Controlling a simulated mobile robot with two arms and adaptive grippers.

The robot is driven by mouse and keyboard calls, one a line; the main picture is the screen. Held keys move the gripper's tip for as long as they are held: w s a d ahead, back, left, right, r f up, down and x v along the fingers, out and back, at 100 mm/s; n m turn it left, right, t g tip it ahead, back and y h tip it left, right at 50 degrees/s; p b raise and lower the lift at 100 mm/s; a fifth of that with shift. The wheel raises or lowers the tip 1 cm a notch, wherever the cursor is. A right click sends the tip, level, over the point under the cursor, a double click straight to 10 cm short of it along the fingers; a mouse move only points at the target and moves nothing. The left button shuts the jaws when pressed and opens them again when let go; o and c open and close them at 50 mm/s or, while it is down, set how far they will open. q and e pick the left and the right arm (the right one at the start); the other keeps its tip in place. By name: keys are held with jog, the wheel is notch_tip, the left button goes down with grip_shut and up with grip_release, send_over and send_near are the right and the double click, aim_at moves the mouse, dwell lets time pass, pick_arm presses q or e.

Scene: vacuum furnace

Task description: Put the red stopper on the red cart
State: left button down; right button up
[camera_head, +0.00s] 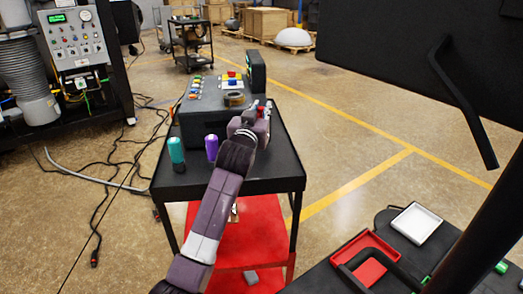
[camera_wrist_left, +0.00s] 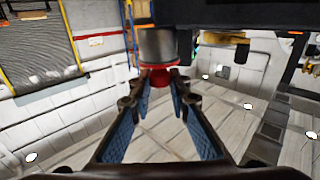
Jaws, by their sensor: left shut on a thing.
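The red stopper (camera_wrist_left: 157,72) shows in the left wrist view as a grey cylinder with a red band, between the fingertips of my left gripper (camera_wrist_left: 161,82). The fingers are shut on it. In the head view my left gripper (camera_head: 258,113) is over the right side of the cart's top, beside the control box, and a small red part shows at its tip. I cannot tell whether the stopper touches a surface. My right gripper is not in view.
A teal stopper (camera_head: 176,150) and a purple stopper (camera_head: 212,147) stand on the cart top's near left. The grey control box (camera_head: 200,125) fills its back. A red tray (camera_head: 338,252) and a white tray (camera_head: 416,222) lie at lower right. A black panel with a handle (camera_head: 464,100) hangs at upper right.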

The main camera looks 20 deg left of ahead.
pick_arm(q)
notch_tip(320, 180, down, 14)
jog(key=shift+r+p, duration=0.1)
jog(key=shift+p, duration=0.4)
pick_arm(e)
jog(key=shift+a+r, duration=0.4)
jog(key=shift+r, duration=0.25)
pick_arm(q)
jog(key=c, duration=1.8)
grip_release()
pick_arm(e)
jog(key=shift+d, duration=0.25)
